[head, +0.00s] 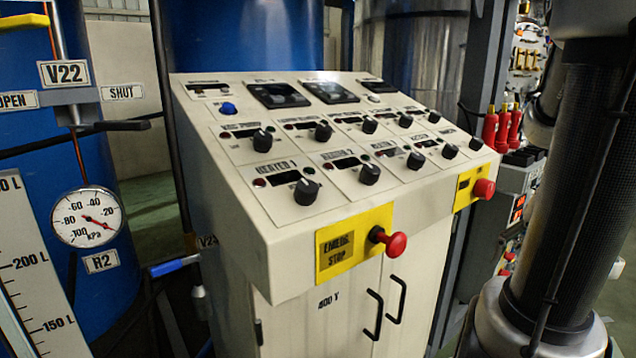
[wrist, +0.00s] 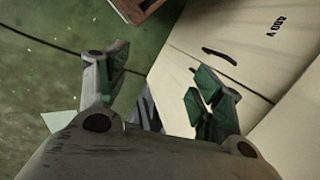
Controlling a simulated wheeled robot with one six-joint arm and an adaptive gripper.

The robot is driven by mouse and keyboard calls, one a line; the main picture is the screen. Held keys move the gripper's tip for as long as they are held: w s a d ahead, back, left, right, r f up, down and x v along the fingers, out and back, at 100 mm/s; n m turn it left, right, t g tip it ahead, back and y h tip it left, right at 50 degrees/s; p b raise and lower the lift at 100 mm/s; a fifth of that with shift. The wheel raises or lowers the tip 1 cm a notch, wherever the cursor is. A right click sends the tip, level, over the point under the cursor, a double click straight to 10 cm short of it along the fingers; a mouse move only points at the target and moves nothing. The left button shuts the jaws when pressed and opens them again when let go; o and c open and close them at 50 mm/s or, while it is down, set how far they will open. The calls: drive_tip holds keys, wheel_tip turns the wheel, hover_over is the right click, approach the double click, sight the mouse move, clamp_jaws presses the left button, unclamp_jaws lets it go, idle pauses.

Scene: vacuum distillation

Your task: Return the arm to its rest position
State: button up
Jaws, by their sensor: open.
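My gripper (wrist: 160,95) shows in the wrist view with its two fingers spread apart and nothing between them. It is near the cream cabinet front (wrist: 262,60), whose "400 V" marking and a dark handle show beyond the right finger. Whether the finger touches the cabinet I cannot tell. In the head view my gripper is out of sight, and part of my arm fills the right side. The control console (head: 330,297) stands in the middle of that view with its knobs and displays.
A red emergency stop button (head: 396,244) and a second red button (head: 484,189) stick out from the console. A pressure gauge (head: 88,217) and blue-handled valve (head: 175,266) are at the left. Green floor (wrist: 40,95) lies open left of the cabinet in the wrist view.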

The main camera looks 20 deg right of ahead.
drive_tip(key=w+a+r+n+t+h, duration=0.2)
drive_tip(key=w+a+r+n+t, duration=0.1)
drive_tip(key=a+r+n, duration=0.5)
drive_tip(key=w+a+n, duration=0.1)
drive_tip(key=a+n, duration=0.1)
drive_tip(key=a, duration=0.2)
drive_tip(key=shift+w+a+r+n+h, duration=0.2)
drive_tip(key=shift+r+n+h, duration=0.05)
drive_tip(key=shift+n+h, duration=0.15)
